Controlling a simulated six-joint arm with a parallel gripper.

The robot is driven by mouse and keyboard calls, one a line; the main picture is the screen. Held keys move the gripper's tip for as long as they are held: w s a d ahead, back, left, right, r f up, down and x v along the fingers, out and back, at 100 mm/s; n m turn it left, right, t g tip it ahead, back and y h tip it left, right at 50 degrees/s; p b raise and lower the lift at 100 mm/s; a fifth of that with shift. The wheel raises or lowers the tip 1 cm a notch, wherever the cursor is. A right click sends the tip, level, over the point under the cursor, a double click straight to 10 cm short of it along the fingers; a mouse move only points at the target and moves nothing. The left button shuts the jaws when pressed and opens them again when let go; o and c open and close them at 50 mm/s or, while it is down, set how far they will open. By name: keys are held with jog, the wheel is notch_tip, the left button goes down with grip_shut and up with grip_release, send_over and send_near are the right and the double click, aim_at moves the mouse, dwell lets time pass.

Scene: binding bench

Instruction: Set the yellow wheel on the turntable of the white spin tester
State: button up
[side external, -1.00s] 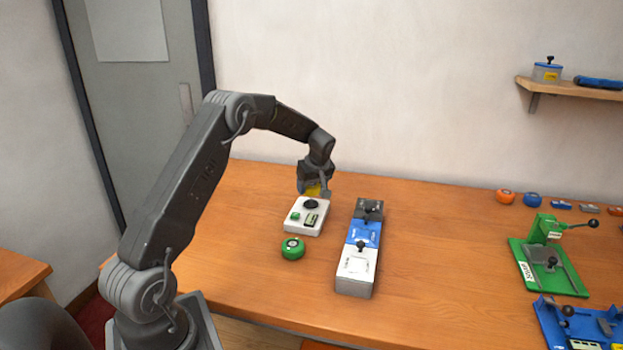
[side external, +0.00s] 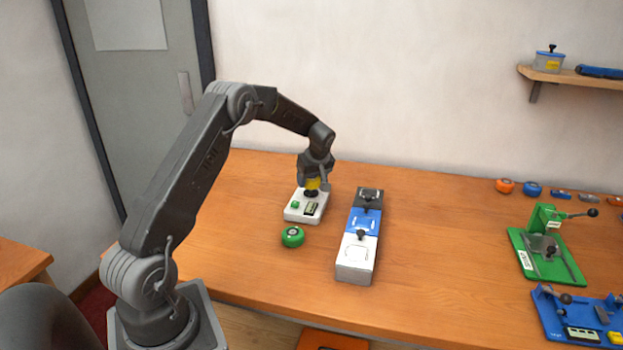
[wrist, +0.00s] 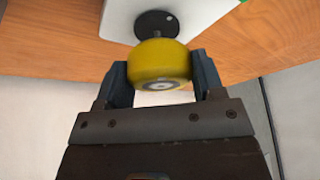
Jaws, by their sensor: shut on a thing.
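The yellow wheel (wrist: 160,63) is between the two fingers of my gripper (wrist: 160,80), which is shut on it. In the side view the wheel (side external: 313,184) shows below my gripper (side external: 314,186), just above the white spin tester (side external: 294,214). The tester's dark round turntable (side external: 310,194) is partly hidden by the wheel and gripper. In the wrist view the black turntable (wrist: 157,23) with its small centre pin lies beyond the wheel, on the white tester (wrist: 116,22). Whether the wheel touches the turntable I cannot tell.
A green wheel (side external: 292,237) lies in front of the tester. A long grey, blue and white block with knobs (side external: 357,255) stands to its right. Green (side external: 547,262) and blue (side external: 580,320) devices are at the far right. The table between is clear.

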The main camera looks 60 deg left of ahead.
jog(key=shift+f, duration=1.1)
dwell(0.4)
jog(key=o, duration=1.2)
jog(key=shift+r, duration=5.8)
